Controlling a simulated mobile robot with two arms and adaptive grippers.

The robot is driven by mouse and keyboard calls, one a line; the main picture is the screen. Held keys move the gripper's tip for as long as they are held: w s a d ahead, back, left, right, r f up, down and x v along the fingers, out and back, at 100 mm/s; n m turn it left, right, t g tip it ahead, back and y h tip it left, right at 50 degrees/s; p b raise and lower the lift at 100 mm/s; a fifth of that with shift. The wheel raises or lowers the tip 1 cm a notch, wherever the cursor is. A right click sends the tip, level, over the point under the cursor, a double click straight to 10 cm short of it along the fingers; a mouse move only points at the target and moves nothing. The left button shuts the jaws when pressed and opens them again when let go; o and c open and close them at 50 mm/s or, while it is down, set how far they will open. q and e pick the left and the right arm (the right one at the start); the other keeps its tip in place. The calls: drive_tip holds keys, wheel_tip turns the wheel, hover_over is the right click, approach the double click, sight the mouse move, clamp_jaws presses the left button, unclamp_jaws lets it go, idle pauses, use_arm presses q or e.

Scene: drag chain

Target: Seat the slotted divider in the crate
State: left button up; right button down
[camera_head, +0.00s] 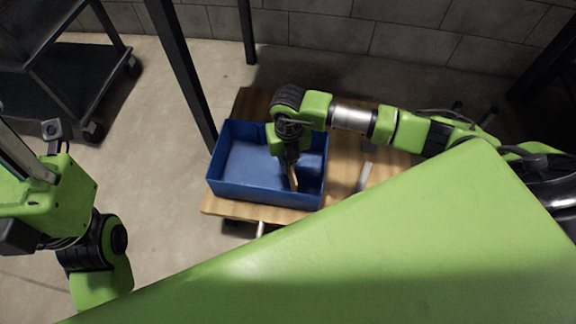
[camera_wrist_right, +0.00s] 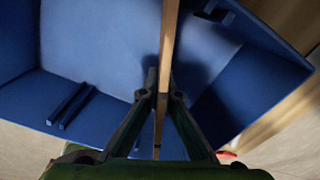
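The blue crate (camera_head: 228,190) stands on a wooden table, open side up. My right gripper (camera_head: 291,168) reaches down into its right part. In the right wrist view the gripper (camera_wrist_right: 162,97) is shut on the slotted divider (camera_wrist_right: 168,45), a thin light-wood board seen edge-on between the fingers. The divider also shows below the gripper in the head view (camera_head: 293,180). A pair of ribs (camera_wrist_right: 71,106) shows on one crate wall, and another rib piece (camera_wrist_right: 214,12) opposite. The divider runs at an angle to the line between them. Its lower edge and slots cannot be made out. My left gripper is out of view.
The wooden tabletop (camera_head: 343,160) is mostly bare right of the crate; a small pale piece (camera_head: 365,177) lies there. A dark post (camera_head: 181,75) rises beside the crate's left back corner. A dark cart (camera_head: 70,75) stands on the floor at upper left.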

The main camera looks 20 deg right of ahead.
drive_tip(key=shift+f, duration=0.15)
drive_tip(key=c, duration=2.3)
unclamp_jaws()
